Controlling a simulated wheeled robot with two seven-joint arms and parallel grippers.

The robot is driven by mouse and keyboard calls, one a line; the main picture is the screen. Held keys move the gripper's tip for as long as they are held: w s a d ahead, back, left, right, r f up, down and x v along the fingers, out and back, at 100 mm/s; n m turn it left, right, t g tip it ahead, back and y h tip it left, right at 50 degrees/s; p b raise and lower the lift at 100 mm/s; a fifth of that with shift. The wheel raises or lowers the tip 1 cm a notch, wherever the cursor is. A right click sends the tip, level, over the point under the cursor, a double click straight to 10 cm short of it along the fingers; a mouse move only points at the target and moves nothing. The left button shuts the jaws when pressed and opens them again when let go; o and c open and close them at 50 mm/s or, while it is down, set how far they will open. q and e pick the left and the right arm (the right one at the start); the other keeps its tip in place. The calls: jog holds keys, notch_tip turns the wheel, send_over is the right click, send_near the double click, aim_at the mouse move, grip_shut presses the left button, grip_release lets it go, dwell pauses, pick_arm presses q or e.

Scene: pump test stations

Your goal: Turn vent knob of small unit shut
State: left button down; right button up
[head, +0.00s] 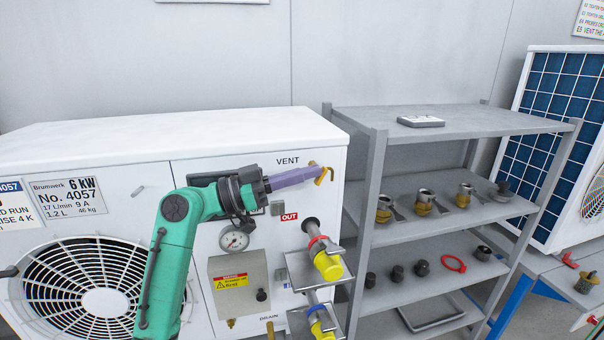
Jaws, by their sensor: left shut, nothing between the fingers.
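The white unit (120,140) marked Brumwerk 6 kW No. 4057 stands at the left. Near the top right of its front is a VENT label (287,161), with a brass vent fitting (325,175) to the right below it. My left gripper (311,171) comes in from the left on a green arm. Its purple fingers are shut and empty, with their tips at the brass fitting. I cannot tell whether they touch it. The fingers partly cover the fitting, so its knob's position is unclear. My right gripper is not in view.
Below on the unit are a gauge (234,239), a red OUT label (289,217) and yellow-banded couplings (328,264) on brackets. A grey shelf rack (378,190) with several fittings stands close at the right. A blue-gridded unit (562,110) is beyond it.

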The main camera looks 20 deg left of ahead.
pick_arm(q)
jog(key=shift+d, duration=0.15)
jog(key=shift+d+r+g+y+p, duration=0.1)
jog(key=shift+r+g+y+p, duration=0.1)
jog(key=shift+g+y+p, duration=0.55)
jog(key=y+p, duration=0.1)
jog(key=g+y+p, duration=0.1)
jog(key=r+y+p, duration=0.1)
jog(key=p, duration=0.1)
jog(key=shift+w+d+g, duration=0.2)
jog(key=shift+d+g, duration=0.05)
jog(key=shift+w+d+f+y+p, duration=0.15)
jog(key=shift+y+p, duration=0.1)
jog(key=shift+p, duration=0.3)
jog(key=shift+w+d, duration=0.25)
jog(key=shift+r, duration=0.2)
jog(key=shift+d+r, duration=0.1)
jog(key=shift+r, duration=0.05)
